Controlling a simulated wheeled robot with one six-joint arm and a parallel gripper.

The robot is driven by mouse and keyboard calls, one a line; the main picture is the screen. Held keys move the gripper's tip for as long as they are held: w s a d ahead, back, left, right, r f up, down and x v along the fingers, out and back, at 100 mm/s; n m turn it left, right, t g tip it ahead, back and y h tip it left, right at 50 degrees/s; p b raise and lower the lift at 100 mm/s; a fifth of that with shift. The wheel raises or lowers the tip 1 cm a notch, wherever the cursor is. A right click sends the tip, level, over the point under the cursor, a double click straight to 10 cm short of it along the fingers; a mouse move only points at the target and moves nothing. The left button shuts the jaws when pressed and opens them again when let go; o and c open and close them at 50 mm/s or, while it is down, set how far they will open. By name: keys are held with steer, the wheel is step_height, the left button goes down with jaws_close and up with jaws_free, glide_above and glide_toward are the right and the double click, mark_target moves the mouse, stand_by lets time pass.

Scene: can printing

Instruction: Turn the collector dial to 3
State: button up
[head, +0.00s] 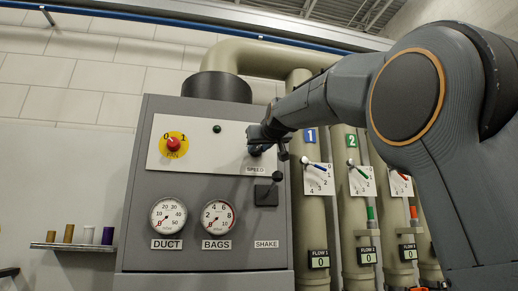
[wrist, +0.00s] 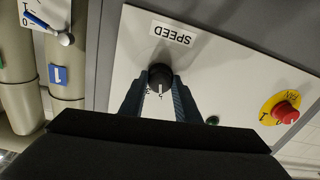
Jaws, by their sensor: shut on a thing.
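The collector dial is a small black knob (wrist: 160,76) on the white panel under the SPEED label (wrist: 172,34), as seen upside down in the wrist view. A white pointer mark and small digits show at the knob's edge, too small to read surely. My gripper (wrist: 158,85) has its two fingers on either side of the knob, shut on it. In the head view my gripper (head: 268,135) is at the panel's right part, over the SPEED label (head: 256,170), and hides most of the knob.
A red FAN switch on a yellow disc (head: 173,145) and a green lamp (head: 217,129) share the panel. Below are DUCT (head: 168,216) and BAGS (head: 218,216) gauges and a black SHAKE lever (head: 267,193). Pipes with valve levers (head: 318,165) stand to the right.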

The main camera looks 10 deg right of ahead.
steer(key=m, duration=0.3)
steer(key=shift+m, duration=2.1)
steer(key=o, duration=1)
steer(key=shift+o, duration=0.2)
steer(key=shift+s, duration=0.1)
steer(key=s+b, duration=0.3)
steer(key=s, duration=0.4)
steer(key=shift+s+b, duration=0.3)
steer(key=shift+b, duration=0.1)
